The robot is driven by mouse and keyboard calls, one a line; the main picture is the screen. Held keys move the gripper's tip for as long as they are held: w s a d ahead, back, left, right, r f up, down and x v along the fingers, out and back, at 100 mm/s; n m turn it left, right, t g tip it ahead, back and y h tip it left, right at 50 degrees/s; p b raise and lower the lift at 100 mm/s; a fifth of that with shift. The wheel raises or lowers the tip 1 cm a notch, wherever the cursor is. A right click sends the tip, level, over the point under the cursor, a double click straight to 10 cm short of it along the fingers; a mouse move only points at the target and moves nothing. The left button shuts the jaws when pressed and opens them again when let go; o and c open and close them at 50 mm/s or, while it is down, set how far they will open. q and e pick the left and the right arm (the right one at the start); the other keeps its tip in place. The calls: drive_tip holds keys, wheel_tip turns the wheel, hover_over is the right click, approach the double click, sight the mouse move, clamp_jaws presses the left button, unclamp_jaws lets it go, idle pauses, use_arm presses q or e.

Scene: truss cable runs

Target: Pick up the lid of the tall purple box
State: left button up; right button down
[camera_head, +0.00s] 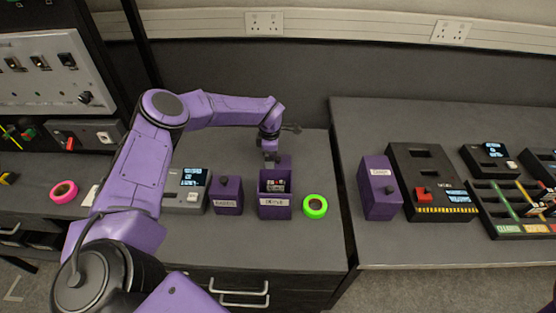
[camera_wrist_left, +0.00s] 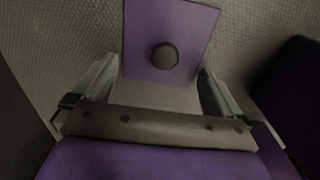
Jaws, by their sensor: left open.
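My left gripper (camera_head: 269,158) points down just behind an open purple box (camera_head: 274,211) with a white label and small items inside. A purple lid (camera_head: 286,161) shows partly behind that box, beside the gripper. In the left wrist view a purple lid (camera_wrist_left: 190,25) with a round dark knob (camera_wrist_left: 165,57) lies between the fingers of the open gripper (camera_wrist_left: 160,90). I cannot tell whether the fingers touch the knob. My right gripper is not in view.
A lidded purple box (camera_head: 227,199) and a grey device (camera_head: 186,190) stand left of the open box. A green tape roll (camera_head: 315,206) lies right of it. Another lidded purple box (camera_head: 380,190) and a black panel (camera_head: 440,185) stand on the right table.

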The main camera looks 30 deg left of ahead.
use_arm(q)
drive_tip(key=shift+f, duration=0.15)
drive_tip(key=c, duration=0.7)
